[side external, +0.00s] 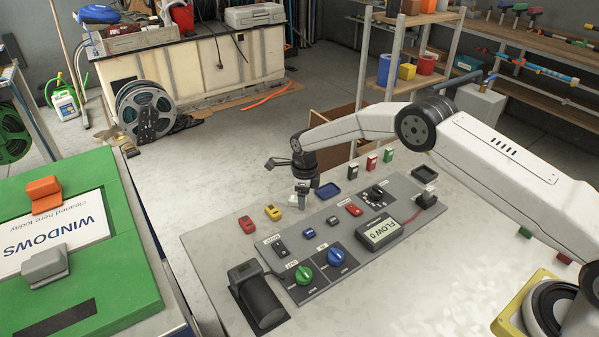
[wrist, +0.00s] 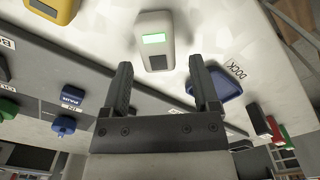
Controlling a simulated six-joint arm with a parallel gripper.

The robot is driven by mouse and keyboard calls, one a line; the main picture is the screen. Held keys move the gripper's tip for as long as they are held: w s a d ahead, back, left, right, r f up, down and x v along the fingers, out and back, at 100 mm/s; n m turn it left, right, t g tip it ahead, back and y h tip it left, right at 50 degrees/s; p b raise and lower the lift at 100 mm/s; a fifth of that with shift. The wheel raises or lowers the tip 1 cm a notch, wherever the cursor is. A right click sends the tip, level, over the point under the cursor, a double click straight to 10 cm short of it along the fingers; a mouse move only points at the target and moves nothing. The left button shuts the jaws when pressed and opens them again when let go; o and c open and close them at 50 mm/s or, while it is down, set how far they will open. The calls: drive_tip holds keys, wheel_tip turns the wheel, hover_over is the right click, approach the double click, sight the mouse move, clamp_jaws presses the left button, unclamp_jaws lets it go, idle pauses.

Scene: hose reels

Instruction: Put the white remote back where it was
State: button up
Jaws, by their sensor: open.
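The white remote (wrist: 155,40), with a lit green screen and a dark button, lies on the pale table top in the wrist view. In the side view it is mostly hidden by my gripper (side external: 304,196), and only a pale patch shows there. In the wrist view my gripper (wrist: 160,66) is open and empty, its fingertips on either side of the remote's near end. I cannot tell how far above the table they are. A shallow blue tray (wrist: 230,86) labelled DOCK is to the right of the fingers. This blue tray (side external: 327,190) looks empty in the side view.
A yellow remote (side external: 273,212) and a red remote (side external: 247,224) lie to the left of my gripper. The grey control panel (side external: 340,250) with knobs and a FLOW display (side external: 378,233) is in front.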

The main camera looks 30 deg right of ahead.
wheel_tip(320, 180, up, 12)
idle(0.6)
idle(0.4)
drive_tip(key=s+d+r+n+t, duration=0.1)
drive_tip(key=s+d+r+n, duration=0.1)
drive_tip(key=s+n, duration=0.7)
drive_tip(key=s+d+r+n, duration=0.1)
drive_tip(key=s+n, duration=0.8)
drive_tip(key=s, duration=0.3)
drive_tip(key=s+d+r+n+t, duration=0.1)
drive_tip(key=s+d+r+n, duration=0.1)
drive_tip(key=s+n, duration=0.7)
drive_tip(key=shift+s+d+r+t, duration=0.3)
drive_tip(key=shift+s+d, duration=0.05)
drive_tip(key=shift+s, duration=0.7)
